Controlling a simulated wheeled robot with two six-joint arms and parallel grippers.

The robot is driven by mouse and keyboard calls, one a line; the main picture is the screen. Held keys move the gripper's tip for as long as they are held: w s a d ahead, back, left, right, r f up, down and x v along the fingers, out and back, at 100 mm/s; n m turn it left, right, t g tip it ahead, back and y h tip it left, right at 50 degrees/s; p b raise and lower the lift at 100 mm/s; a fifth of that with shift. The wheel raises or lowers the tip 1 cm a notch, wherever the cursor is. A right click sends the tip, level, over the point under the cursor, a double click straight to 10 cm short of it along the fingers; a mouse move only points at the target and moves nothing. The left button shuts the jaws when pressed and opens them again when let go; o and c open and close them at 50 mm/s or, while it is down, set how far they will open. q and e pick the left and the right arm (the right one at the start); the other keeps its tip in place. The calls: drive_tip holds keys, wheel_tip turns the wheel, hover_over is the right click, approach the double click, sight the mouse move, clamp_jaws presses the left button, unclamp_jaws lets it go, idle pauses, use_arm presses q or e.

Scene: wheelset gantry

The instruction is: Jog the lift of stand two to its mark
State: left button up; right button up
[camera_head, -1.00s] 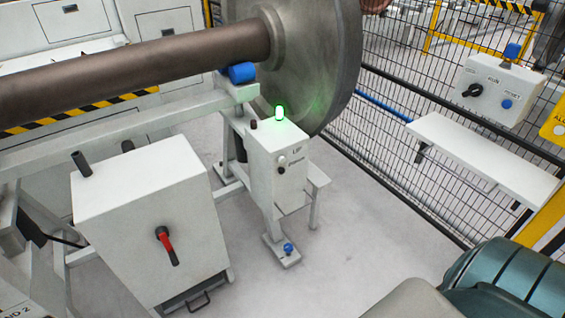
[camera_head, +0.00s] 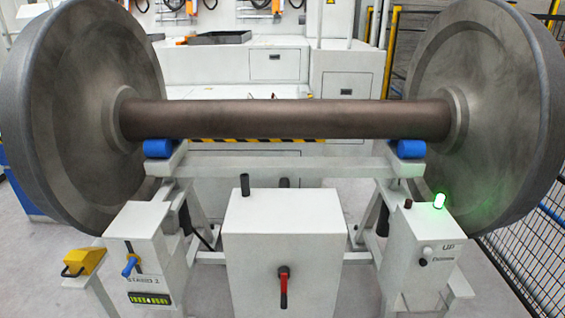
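A wheelset axle (camera_head: 285,120) lies level on two blue supports, the left one (camera_head: 158,149) and the right one (camera_head: 411,149), of a white stand (camera_head: 285,168). The left box (camera_head: 140,232) appears to be labelled stand 2. It has a blue-handled lever (camera_head: 131,265) in a dark slot and a dark gauge strip (camera_head: 149,299) with yellow-green marks. The right box (camera_head: 425,232) reads UP above smaller lettering. A green lamp (camera_head: 439,201) glows on its top, and a dark-tipped knob (camera_head: 424,260) is on its front. Neither gripper is in view.
A white middle box (camera_head: 250,250) with a red handle (camera_head: 283,285) stands in front of the stand. Large wheels, left (camera_head: 75,120) and right (camera_head: 500,120), flank it. A yellow block (camera_head: 84,262) sits at the left. Mesh fence (camera_head: 530,255) is at the right.

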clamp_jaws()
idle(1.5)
